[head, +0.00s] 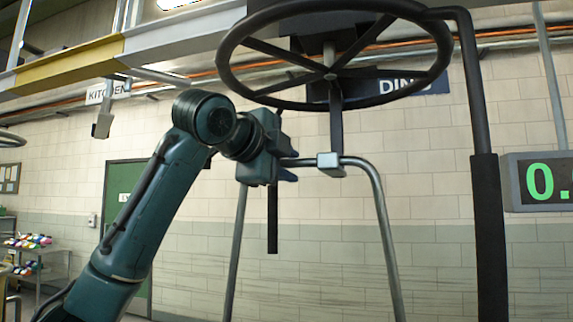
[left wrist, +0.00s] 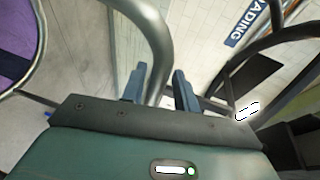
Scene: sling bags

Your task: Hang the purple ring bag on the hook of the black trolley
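The black trolley has a large handwheel ring (head: 335,90) high in the head view. A black bar (head: 336,125) drops from it to a pale block at the top of a grey tube frame (head: 378,195); the contact is unclear. This frame seems to be the bag's hanger. The purple cloth (left wrist: 15,55) shows only at the upper left of the left wrist view. My left gripper (head: 290,160) is at the frame's top left. Its fingers (left wrist: 160,88) stand apart, with the grey tube seen between them. My right gripper is out of view.
A thick black post (head: 489,230) runs down on the right, near a green digital display (head: 545,182). A black rod (head: 272,218) hangs below my left gripper. An overhead rail (head: 130,45) crosses the upper left. A shelf (head: 40,250) stands far left.

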